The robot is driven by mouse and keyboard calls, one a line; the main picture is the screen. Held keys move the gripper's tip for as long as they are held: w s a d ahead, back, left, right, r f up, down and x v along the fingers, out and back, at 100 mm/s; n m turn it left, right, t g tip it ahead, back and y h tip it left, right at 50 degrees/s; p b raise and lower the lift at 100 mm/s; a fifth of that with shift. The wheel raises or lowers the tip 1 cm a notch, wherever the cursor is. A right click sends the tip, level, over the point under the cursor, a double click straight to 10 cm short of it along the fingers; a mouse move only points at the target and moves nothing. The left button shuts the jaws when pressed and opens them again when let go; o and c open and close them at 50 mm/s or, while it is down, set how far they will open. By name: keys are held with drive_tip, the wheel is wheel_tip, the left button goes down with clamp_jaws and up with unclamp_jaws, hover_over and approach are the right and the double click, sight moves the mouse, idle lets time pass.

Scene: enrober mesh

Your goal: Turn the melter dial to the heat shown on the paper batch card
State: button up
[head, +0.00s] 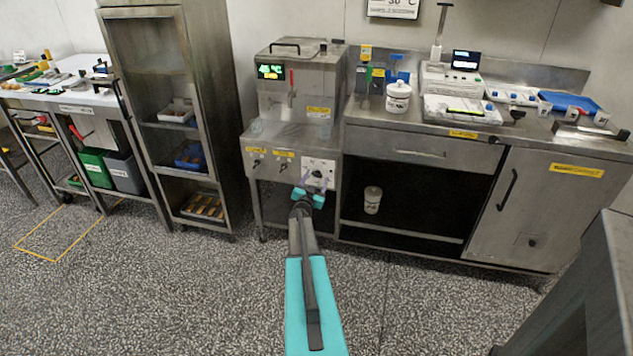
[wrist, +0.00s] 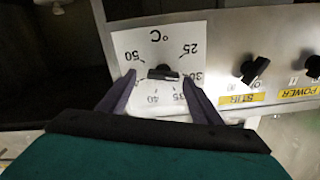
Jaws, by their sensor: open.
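The melter (head: 300,85) is a steel cabinet with a green-lit display. Its dial (wrist: 163,73) is a black knob on a white scale plate (wrist: 190,32), seen upside down in the wrist view, with marks including 25, 30, 35, 40 and 50. I cannot tell clearly which mark the knob points at. My gripper (wrist: 158,79) is open, its two fingers on either side of the knob; contact is not clear. In the head view my gripper (head: 312,185) is at the melter's front, partly covering the plate. A white card (head: 393,8) on the wall, cut by the top edge, appears to read 30 °C.
Two black knobs sit beside the dial, labelled STIR (wrist: 255,69) and POWER (wrist: 314,66). A steel counter (head: 420,130) with a white tub (head: 398,98) and other items stands right of the melter. A tall steel rack (head: 165,75) stands left. The speckled floor in front is clear.

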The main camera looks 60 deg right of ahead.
drive_tip(key=b+v, duration=0.1)
drive_tip(key=v, duration=1.2)
drive_tip(key=shift+s+a, duration=0.2)
drive_tip(key=shift+s, duration=0.1)
drive_tip(key=shift+f, duration=0.1)
idle(0.5)
